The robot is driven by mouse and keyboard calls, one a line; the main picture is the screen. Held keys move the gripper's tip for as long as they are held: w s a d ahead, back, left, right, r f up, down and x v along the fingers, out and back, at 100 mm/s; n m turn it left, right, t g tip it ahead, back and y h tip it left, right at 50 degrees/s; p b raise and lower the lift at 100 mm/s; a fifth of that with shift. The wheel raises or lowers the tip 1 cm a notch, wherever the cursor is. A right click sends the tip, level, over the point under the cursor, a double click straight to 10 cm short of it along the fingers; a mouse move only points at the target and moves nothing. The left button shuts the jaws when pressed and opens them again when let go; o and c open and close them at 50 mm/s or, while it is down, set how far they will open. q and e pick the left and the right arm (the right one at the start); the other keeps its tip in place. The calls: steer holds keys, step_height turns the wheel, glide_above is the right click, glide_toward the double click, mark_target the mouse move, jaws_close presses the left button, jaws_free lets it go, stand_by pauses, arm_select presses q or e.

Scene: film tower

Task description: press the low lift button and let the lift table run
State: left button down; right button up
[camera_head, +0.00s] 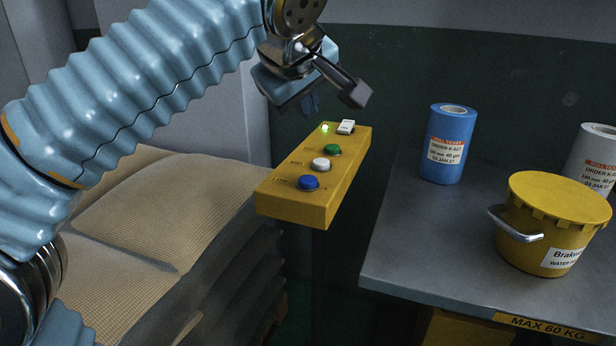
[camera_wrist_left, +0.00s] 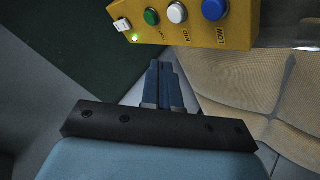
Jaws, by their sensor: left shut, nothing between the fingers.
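The yellow button box (camera_head: 330,195) carries a blue, a white and a green button in a row. The blue low button (camera_head: 308,182) is nearest; in the left wrist view it (camera_wrist_left: 214,9) sits by the word LOW. My left gripper (camera_head: 311,106) is shut and empty, above and behind the far end of the box, apart from the buttons. Its blue fingers (camera_wrist_left: 166,72) show closed in the left wrist view. The grey lift table (camera_head: 400,255), marked MAX 60 KG, stands to the right. My right gripper is in neither view.
A green lamp (camera_head: 325,128) glows beside a white switch (camera_head: 346,127) on the box. A blue roll (camera_head: 450,145), a white roll (camera_head: 594,160) and a yellow lidded pot (camera_head: 550,225) stand on the table. Stacked tan sacks (camera_head: 170,215) lie left, under my left arm.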

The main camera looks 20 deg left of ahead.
arm_select(q)
steer(key=f, duration=0.1)
steer(key=b, duration=0.7)
glide_above(305, 182)
step_height(305, 182, down, 7)
steer(key=shift+f, duration=0.4)
stand_by(1.2)
steer(key=shift+f+b, duration=0.35)
